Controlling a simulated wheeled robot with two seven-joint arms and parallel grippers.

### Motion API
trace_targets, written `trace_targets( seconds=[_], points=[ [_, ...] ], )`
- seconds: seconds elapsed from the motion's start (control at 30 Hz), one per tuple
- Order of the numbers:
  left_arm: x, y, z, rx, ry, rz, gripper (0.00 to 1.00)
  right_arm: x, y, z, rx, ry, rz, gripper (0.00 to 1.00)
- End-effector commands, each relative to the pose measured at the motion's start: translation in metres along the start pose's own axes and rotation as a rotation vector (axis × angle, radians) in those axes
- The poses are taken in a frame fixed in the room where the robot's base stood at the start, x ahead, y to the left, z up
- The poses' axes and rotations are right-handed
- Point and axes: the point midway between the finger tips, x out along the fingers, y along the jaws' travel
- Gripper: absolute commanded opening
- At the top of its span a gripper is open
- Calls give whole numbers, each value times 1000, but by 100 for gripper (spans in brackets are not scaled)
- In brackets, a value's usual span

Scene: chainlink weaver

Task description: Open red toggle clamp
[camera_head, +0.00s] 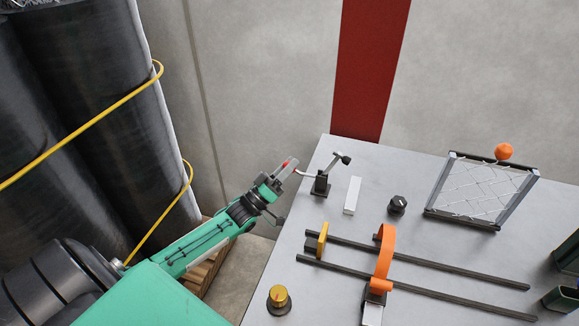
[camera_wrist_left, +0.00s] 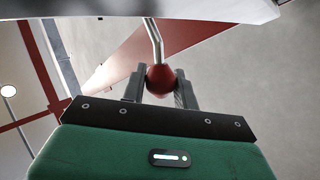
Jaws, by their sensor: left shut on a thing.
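The toggle clamp (camera_head: 321,185) stands near the far left corner of the grey table, with a dark base and a metal arm reaching up to the right to a dark tip. Its handle runs left to a red knob, mostly hidden by my fingers in the head view. My left gripper (camera_head: 285,168) is shut on the red knob. In the left wrist view, the red knob (camera_wrist_left: 160,80) sits between the two dark fingers, with the bent metal rod rising from it. My right gripper is not in view.
On the table (camera_head: 270,255) are a white block (camera_head: 352,195), a black knob (camera_head: 397,205), a mesh frame (camera_head: 480,190), two dark rails with an orange hoop (camera_head: 386,255), and a yellow-topped knob (camera_head: 279,298). Large black rolls (camera_head: 90,120) stand at left.

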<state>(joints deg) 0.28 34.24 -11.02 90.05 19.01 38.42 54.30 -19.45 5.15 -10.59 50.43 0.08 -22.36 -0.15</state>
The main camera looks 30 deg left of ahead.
Motion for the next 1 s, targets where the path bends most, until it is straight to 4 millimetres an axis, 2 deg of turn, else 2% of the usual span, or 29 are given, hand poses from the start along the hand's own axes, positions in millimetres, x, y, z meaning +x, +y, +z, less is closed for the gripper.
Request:
trace_targets(
  seconds=[0.67,0.7,0.77,0.8,1.0],
  points=[
    [-6,-6,7,3,-8,-7,0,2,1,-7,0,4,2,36],
    [-6,-6,7,3,-8,-7,34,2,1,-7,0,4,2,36],
    [-6,-6,7,2,-7,-7,45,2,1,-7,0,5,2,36],
    [-5,-5,7,2,-7,-6,48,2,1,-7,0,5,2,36],
    [-4,-4,6,2,-4,-3,48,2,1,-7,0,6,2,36]
  ],
)
